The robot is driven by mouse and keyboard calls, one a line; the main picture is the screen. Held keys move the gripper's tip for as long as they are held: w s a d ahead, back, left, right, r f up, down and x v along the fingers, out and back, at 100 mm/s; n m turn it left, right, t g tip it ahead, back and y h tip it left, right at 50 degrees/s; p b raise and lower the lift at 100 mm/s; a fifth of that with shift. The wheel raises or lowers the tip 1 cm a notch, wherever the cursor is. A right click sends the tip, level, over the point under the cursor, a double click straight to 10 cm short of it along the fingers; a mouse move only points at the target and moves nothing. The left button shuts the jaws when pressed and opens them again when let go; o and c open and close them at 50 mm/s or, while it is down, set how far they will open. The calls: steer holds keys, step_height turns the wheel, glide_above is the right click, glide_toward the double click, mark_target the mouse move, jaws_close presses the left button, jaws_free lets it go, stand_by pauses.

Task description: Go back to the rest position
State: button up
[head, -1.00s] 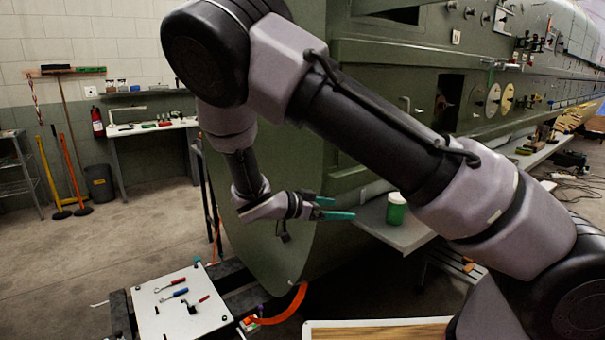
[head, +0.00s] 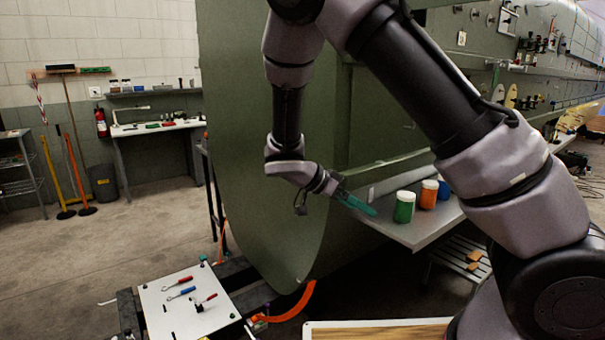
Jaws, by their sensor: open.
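My gripper (head: 358,203) has teal fingers and hangs in front of the green fuselage (head: 262,130), near the left end of the grey shelf (head: 415,232). It points right and slightly down, and nothing shows between its fingers. The fingers overlap each other in this view. A green jar with a white lid (head: 404,207) stands on the shelf just right of the fingertips, with a small gap in the picture. An orange jar (head: 429,194) and a partly hidden blue jar (head: 444,189) stand behind it.
A white board (head: 165,310) with screwdrivers and small parts lies at the lower left. A wood-topped surface with a white rim (head: 375,324) is at the bottom. A workbench (head: 155,128) and fire extinguisher (head: 101,122) stand at the back left. The floor at left is clear.

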steer(key=s+d+r+n+t+y, duration=0.1)
steer(key=s+d+r+n+y, duration=0.1)
steer(key=r, duration=0.6)
steer(key=s+d+r+n+t+y, duration=0.2)
steer(key=s+d+r+y, duration=0.3)
steer(key=s+r, duration=0.3)
steer(key=s+d+r+n+t+y, duration=0.1)
steer(key=s+d+r+n+y, duration=0.3)
steer(key=r, duration=0.6)
steer(key=shift+s+t+y, duration=0.4)
steer(key=shift+s+y, duration=0.3)
